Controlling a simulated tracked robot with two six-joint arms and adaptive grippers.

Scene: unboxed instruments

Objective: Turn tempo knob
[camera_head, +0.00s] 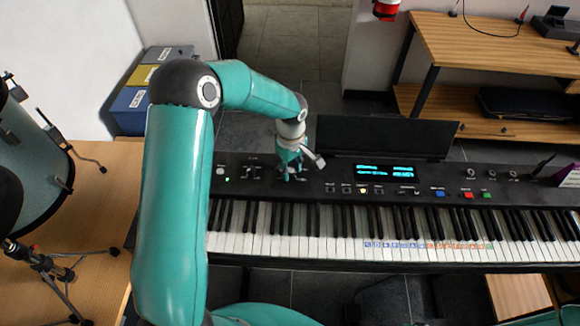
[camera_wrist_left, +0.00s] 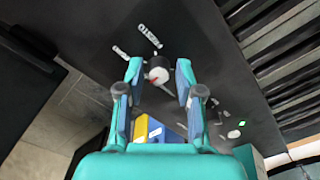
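The keyboard (camera_head: 330,175) is a long black instrument with white and black keys. My left gripper (camera_head: 290,175) points down at its control panel, left of the lit display. In the left wrist view, a small round knob (camera_wrist_left: 158,74) with a pale top and dark side sits between the two fingertips of my left gripper (camera_wrist_left: 159,77). The fingers are apart, one on each side, with a visible gap to the knob on the right; contact on the left is unclear. In the head view the gripper hides this knob. My right gripper is not in view.
A lit display (camera_head: 385,172) and several buttons lie right of the gripper. A black music rest (camera_head: 385,137) stands behind the panel. A drum (camera_head: 35,165) is at the left. Storage boxes (camera_head: 150,90) stand at the back left, and a wooden shelf (camera_head: 495,45) at the back right.

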